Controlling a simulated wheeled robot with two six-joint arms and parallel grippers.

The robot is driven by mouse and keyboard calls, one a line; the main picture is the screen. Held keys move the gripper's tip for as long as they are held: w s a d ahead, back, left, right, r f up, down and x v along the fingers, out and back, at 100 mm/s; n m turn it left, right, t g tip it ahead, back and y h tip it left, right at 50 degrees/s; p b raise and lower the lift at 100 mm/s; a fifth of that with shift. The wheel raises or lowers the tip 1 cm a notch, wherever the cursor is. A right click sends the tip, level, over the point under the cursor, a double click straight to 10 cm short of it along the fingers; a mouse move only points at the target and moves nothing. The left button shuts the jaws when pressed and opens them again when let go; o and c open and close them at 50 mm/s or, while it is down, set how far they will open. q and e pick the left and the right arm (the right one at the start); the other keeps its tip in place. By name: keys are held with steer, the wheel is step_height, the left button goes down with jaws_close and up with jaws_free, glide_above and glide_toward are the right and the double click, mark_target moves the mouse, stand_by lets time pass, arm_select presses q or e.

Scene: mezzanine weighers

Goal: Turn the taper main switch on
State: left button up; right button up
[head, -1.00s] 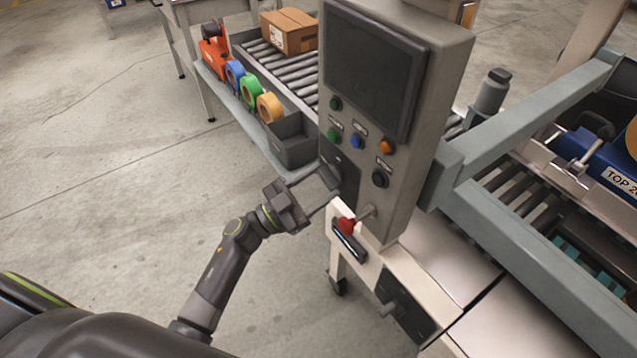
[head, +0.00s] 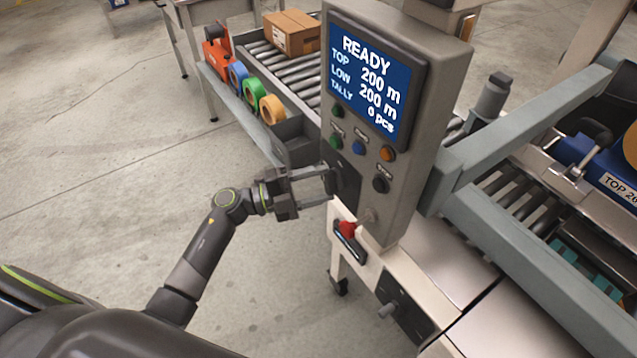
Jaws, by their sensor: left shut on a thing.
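The taper's grey control box (head: 405,180) stands right of the middle. Its screen (head: 370,80) is lit blue and reads READY, TOP 200 m, LOW 200 m, TALLY 0 pcs. The main switch (head: 347,186) is on a black plate low on the box's left part. My left gripper (head: 329,185) is at the switch, its two fingers pointing right, and is shut on the switch handle. The fingers partly hide the handle, so its exact angle is hard to see. My right gripper is not in view.
Green, blue, orange and black buttons (head: 358,147) sit above and beside the switch. A red knob (head: 347,229) is just below. Tape rolls (head: 255,92), a grey bin (head: 297,138) and a carton (head: 292,33) are behind. Floor at left is clear.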

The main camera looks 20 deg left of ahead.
arm_select(q)
steer(key=shift+r+m+g+y+p, duration=0.1)
steer(key=shift+m+g+y+p, duration=0.35)
steer(key=shift+m, duration=1.35)
steer(key=o, duration=1)
steer(key=shift+a, duration=0.1)
steer(key=shift+b+v, duration=2.05)
steer(key=shift+v, duration=6.65)
steer(key=shift+r, duration=0.15)
